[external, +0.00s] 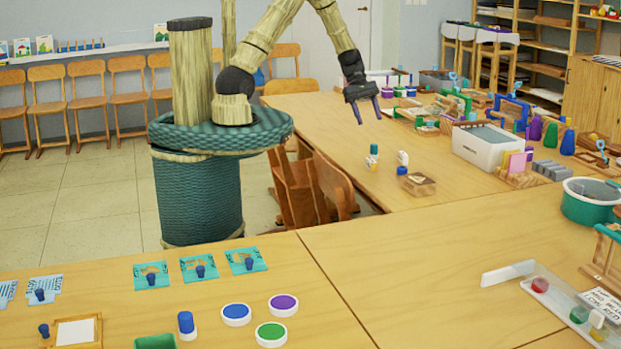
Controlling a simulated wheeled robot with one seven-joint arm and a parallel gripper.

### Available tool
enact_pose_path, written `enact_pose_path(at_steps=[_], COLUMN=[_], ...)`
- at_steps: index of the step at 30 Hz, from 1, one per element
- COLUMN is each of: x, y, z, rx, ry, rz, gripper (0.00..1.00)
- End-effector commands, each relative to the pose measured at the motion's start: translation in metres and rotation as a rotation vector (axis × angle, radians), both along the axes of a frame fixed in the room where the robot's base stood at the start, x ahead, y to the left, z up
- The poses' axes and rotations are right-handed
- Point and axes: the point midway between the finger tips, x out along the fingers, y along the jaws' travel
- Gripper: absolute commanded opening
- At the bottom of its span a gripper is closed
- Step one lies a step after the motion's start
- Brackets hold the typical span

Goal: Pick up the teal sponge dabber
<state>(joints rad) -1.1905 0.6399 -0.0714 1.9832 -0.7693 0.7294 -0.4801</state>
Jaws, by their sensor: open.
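My gripper (368,114) hangs in the air above this table, fingers pointing down. Its two purple fingers are apart with nothing between them. In the picture the dabber lies below the fingertips, with a clear gap.
Farther right are a white bin (488,148) and several colored cones. A wooden chair (335,185) is tucked against the table's near left edge. The table's left part is clear.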

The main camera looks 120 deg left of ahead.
Motion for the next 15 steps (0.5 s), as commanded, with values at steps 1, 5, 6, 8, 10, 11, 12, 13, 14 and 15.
enact_pose_path(at_steps=[1,5,6,8,10,11,12,13,14,15], x=[-0.014,-0.049,-0.061,-0.081,-0.103,-0.112,-0.121,-0.127,-0.132,-0.137], y=[0.021,0.068,0.082,0.102,0.123,0.130,0.138,0.142,0.146,0.150], z=[-0.011,-0.028,-0.034,-0.042,-0.049,-0.052,-0.055,-0.056,-0.058,-0.058], rx=[-0.038,-0.131,-0.160,-0.200,-0.241,-0.256,-0.273,-0.283,-0.291,-0.299], ry=[-0.015,-0.071,-0.092,-0.124,-0.161,-0.176,-0.194,-0.205,-0.213,-0.222], rz=[0.099,0.345,0.418,0.527,0.640,0.682,0.727,0.754,0.775,0.797], gripper=[0.52,0.52,0.52,0.52,0.52,0.52,0.52,0.52,0.52,0.52])
